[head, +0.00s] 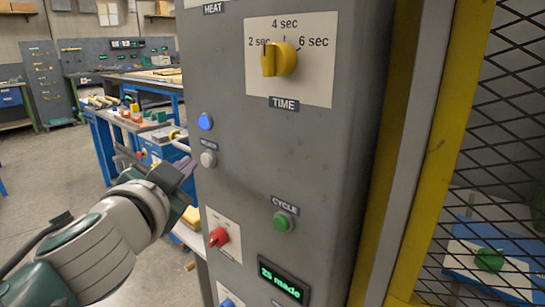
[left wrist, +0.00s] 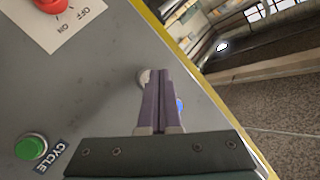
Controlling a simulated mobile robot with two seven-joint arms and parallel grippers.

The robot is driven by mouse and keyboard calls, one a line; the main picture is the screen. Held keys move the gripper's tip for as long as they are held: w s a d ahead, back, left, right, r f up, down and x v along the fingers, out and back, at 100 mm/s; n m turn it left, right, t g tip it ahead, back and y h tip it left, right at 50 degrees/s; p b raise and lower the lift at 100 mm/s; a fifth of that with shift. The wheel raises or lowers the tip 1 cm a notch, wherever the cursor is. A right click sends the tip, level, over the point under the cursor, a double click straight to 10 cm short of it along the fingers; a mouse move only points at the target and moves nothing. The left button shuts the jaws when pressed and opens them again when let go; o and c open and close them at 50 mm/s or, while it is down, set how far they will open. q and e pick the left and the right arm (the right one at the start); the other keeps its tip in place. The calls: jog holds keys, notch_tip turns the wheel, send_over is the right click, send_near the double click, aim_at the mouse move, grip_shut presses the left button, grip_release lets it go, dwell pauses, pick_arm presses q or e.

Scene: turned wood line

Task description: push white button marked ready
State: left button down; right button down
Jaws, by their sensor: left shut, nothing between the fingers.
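The white button (head: 208,159) is a round whitish knob on the left part of a grey control panel (head: 270,150), with a small dark label (head: 209,144) above it whose text is too small to read surely. My left gripper (head: 187,167) is just left of the button in the head view, shut and empty, its purple fingers pointing toward the panel. In the left wrist view the closed fingers (left wrist: 158,74) partly cover the white button (left wrist: 143,76). I cannot tell whether the fingertips touch it. My right gripper is not in view.
A blue light or button (head: 205,121) sits above the white one. A red switch (head: 219,237), green CYCLE button (head: 283,221) and yellow TIME knob (head: 279,59) share the panel. A yellow post (head: 440,150) with mesh stands right; a workbench (head: 118,118) stands behind left.

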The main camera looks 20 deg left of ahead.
pick_arm(q)
jog(key=shift+s+a+p, duration=0.15)
jog(key=shift+s+a, duration=0.2)
jog(key=shift+s, duration=0.45)
jog(key=shift+s+a+p, duration=0.1)
jog(key=shift+s+a, duration=0.2)
jog(key=shift+s, duration=0.45)
jog(key=shift+s+a+p, duration=0.15)
jog(key=shift+s+a, duration=0.2)
jog(key=shift+s, duration=0.45)
jog(key=s+d+f+n+g+h+p, duration=0.1)
jog(key=s+d+g+p, duration=0.2)
jog(key=s, duration=0.5)
jog(key=s+d+f+n+g+h+p, duration=0.1)
jog(key=s+d+g+h, duration=0.1)
jog(key=s+d+g, duration=0.5)
jog(key=s+f+n+g+h+p, duration=0.1)
jog(key=s+g+p, duration=0.15)
jog(key=s, duration=0.75)
notch_tip(320, 180, up, 38)
jog(key=p, duration=3.7)
jog(key=shift+w+f, duration=0.15)
jog(key=shift+f, duration=0.05)
jog(key=shift+d, duration=0.1)
